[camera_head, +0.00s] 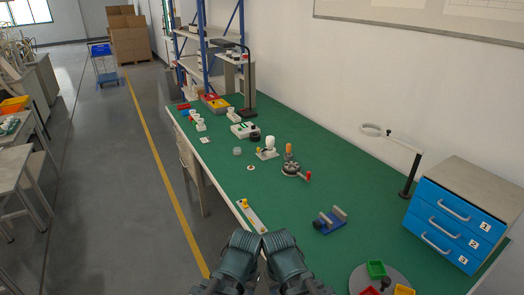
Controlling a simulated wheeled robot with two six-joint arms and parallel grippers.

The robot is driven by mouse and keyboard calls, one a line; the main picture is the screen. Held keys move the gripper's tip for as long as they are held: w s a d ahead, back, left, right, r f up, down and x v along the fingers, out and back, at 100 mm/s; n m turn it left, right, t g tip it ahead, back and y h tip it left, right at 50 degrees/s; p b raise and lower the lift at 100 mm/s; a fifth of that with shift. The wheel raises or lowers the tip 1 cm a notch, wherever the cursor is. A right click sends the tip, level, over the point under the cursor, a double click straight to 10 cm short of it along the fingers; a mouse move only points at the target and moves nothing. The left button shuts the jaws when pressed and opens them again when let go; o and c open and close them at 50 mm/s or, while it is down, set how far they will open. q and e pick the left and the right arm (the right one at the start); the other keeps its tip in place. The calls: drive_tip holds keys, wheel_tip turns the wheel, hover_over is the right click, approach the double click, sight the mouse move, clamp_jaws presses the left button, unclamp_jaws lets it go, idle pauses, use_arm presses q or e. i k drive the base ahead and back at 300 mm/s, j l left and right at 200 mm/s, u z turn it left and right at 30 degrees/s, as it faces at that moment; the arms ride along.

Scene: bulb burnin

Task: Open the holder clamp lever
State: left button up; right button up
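A dark round fixture (293,169) with a red-tipped lever (307,176) sticking out to its right stands mid-bench. An orange bulb-shaped piece (289,149) stands at its back. Just behind and left, a small white base (267,154) carries a white bulb (270,141) and a yellow knob. I cannot tell which of the two is the holder, or whether its clamp is open. My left gripper (243,241) and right gripper (279,240) are side by side at the bottom centre, nearer than both fixtures and touching neither. Their fingers do not show clearly.
A blue vise-like block (330,221) lies right of centre on the green bench (225,165). A white strip with yellow knobs (251,214) lies at the front edge. A round tray (358,280) with coloured bins, blue drawers (440,226) and a ring lamp (408,176) stand at right.

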sight(263, 150)
drive_tip(key=i+j, duration=0.55)
drive_tip(key=i, duration=0.15)
drive_tip(key=i+j, duration=1.15)
drive_tip(key=i, duration=0.25)
drive_tip(key=z, duration=1.75)
